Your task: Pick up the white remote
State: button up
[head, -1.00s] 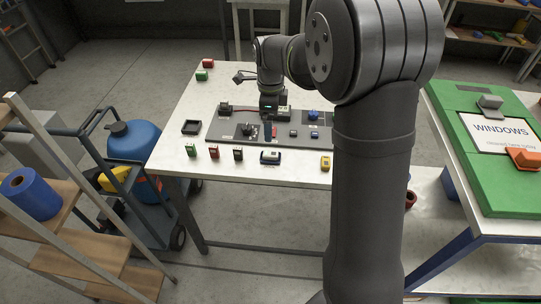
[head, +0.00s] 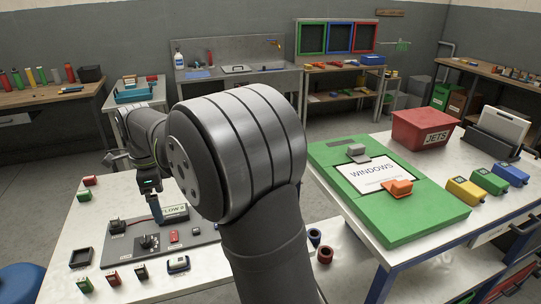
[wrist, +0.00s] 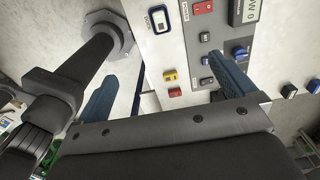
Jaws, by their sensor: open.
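I cannot make out a white remote for certain in either view. The nearest match is a small dark-edged block with a pale top (head: 178,265) at the front edge of the white table. It also shows in the wrist view (wrist: 158,19), beside a label reading DOCK. My gripper (head: 157,214) is above the grey panel (head: 203,236) on that table, behind the block. In the wrist view my gripper (wrist: 165,66) has its two blue fingers spread wide apart, with nothing held between them.
The panel carries a FLOW sign (head: 174,213), a red switch (head: 174,236) and dark knobs. A black tray (head: 81,258) and small blocks line the table. At right, a green WINDOWS board (head: 425,212) and a red JETS bin (head: 424,129) stand on another table.

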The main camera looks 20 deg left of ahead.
jog(key=shift+c, duration=0.2)
dwell(0.3)
jog(key=c, duration=1)
send_over(180, 259)
jog(key=d, duration=0.1)
notch_tip(180, 259, down, 18)
jog(key=shift+s+r, duration=0.15)
jog(key=shift+r, duration=0.1)
jog(key=shift+a+f, duration=0.2)
jog(key=shift+f, duration=1.3)
jog(key=shift+a+f, duration=0.2)
jog(key=shift+f, duration=1.25)
